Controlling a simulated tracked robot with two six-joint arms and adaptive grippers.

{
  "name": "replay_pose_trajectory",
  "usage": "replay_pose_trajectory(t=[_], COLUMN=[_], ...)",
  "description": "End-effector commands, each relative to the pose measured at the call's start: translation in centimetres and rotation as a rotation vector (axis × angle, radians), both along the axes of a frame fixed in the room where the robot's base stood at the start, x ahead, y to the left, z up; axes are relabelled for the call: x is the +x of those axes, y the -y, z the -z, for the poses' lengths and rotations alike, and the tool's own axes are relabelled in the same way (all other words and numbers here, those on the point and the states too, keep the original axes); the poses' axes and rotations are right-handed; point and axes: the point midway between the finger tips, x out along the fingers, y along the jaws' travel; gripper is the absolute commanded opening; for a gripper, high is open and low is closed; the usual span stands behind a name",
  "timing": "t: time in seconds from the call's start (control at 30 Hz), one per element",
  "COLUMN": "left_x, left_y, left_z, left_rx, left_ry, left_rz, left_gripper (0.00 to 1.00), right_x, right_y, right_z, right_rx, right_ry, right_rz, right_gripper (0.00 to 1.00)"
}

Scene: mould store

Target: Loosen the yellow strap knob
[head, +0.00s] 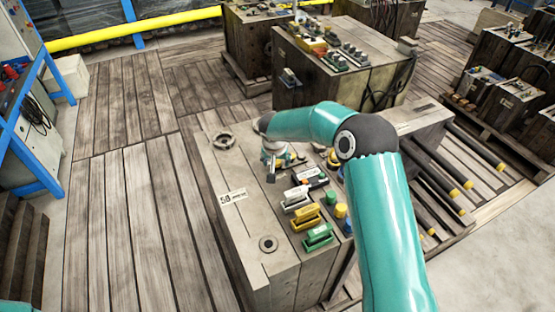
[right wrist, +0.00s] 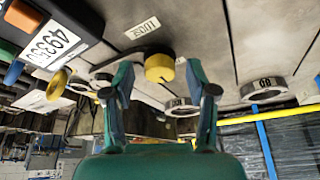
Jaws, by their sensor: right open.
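A yellow knob (right wrist: 160,68) shows in the right wrist view, beside a dark strap-like strip and a small white label on the wooden block. My right gripper (right wrist: 159,80) is open, with one finger on each side of the knob in the picture. I cannot tell whether either finger touches it. In the head view my right gripper (head: 271,172) hangs over the far part of the wooden block (head: 245,255), and I cannot make out this knob there. My left gripper is not in view.
The block also bears a grey ring (head: 223,140), a numbered plate (head: 233,197), white, yellow and green handled pieces, and another yellow knob (head: 341,210). More loaded blocks stand behind and to the right. Plank floor lies free at the left, beside a blue frame (head: 35,130).

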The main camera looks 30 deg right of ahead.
Motion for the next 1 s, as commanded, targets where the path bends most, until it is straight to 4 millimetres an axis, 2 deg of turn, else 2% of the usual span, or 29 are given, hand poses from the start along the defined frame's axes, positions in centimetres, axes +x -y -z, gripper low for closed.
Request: replay_pose_trajectory(t=[0.17,0.5,0.53,0.63,1.0], left_x=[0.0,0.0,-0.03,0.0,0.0], left_y=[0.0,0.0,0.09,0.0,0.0], left_z=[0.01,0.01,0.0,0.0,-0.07], left_rx=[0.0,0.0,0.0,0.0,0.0], left_ry=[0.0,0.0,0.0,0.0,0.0], left_rz=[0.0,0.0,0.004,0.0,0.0], left_gripper=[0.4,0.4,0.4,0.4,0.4], right_x=[0.0,-0.01,-0.12,-0.06,-0.11], right_y=[-0.01,-0.04,0.86,0.27,0.21], right_z=[-0.02,-0.04,-0.05,-0.06,-0.12], right_rx=[0.0,0.0,0.0,-0.001,-0.001], right_ry=[0.0,0.0,0.0,0.0,0.0], right_rz=[0.0,0.0,0.006,0.0,-0.104], right_gripper=[0.56,0.0,0.0,0.0,0.0])
